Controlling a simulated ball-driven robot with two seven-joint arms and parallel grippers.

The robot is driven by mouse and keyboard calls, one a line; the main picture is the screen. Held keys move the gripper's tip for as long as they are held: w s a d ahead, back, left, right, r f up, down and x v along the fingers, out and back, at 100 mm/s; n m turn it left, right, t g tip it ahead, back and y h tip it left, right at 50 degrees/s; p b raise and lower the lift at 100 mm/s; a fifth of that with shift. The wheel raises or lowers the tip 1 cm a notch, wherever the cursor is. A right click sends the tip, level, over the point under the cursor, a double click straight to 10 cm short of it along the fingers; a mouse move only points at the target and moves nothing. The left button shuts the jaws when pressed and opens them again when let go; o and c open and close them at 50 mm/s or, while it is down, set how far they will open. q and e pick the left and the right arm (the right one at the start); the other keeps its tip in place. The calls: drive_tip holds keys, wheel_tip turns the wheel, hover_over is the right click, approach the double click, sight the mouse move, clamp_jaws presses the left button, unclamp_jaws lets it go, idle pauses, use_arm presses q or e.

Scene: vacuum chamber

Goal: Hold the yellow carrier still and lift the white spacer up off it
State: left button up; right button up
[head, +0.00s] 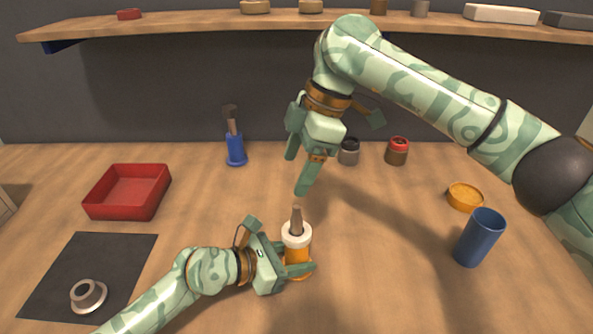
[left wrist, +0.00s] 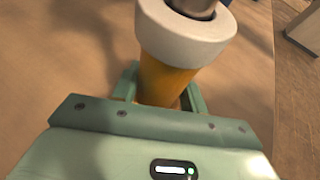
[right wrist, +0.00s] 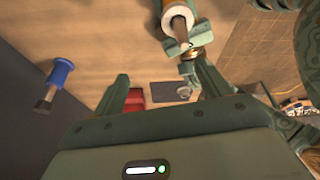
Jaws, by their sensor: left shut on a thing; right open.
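The yellow carrier (head: 297,259) stands upright on the table with the white spacer (head: 296,235) around its top. A dark peg (head: 296,217) sticks up through the spacer. My left gripper (head: 299,269) is shut on the carrier's body, below the spacer. The left wrist view shows the spacer (left wrist: 185,40) seated above the carrier (left wrist: 163,82), between the fingers. My right gripper (head: 298,172) is open and empty, above and behind the peg, apart from it. The right wrist view shows the spacer (right wrist: 178,17) beyond the open fingers.
A red tray (head: 126,213) and a dark mat (head: 110,262) with a grey ring (head: 88,297) lie left. A blue holder (head: 236,152) and two jars (head: 348,152) (head: 397,152) stand behind. A yellow dish (head: 464,199) and blue cup (head: 479,240) stand right. A shelf (head: 200,28) spans the back.

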sight(297, 215)
drive_tip(key=s+n+h, duration=0.3)
drive_tip(key=n, duration=0.1)
drive_tip(key=shift+s+a+r, duration=0.1)
drive_tip(key=shift+a+r, duration=0.15)
drive_tip(key=shift+r, duration=0.05)
drive_tip(key=shift+s+f+n+h, duration=0.1)
drive_tip(key=shift+s+n+h, duration=0.15)
drive_tip(key=shift+n+h, duration=0.2)
drive_tip(key=shift+f, duration=0.3)
wheel_tip(297, 215, down, 11)
drive_tip(key=shift+d+f, duration=0.1)
drive_tip(key=shift+c, duration=0.4)
drive_tip(key=c, duration=1)
drive_tip(key=shift+r, duration=5.15)
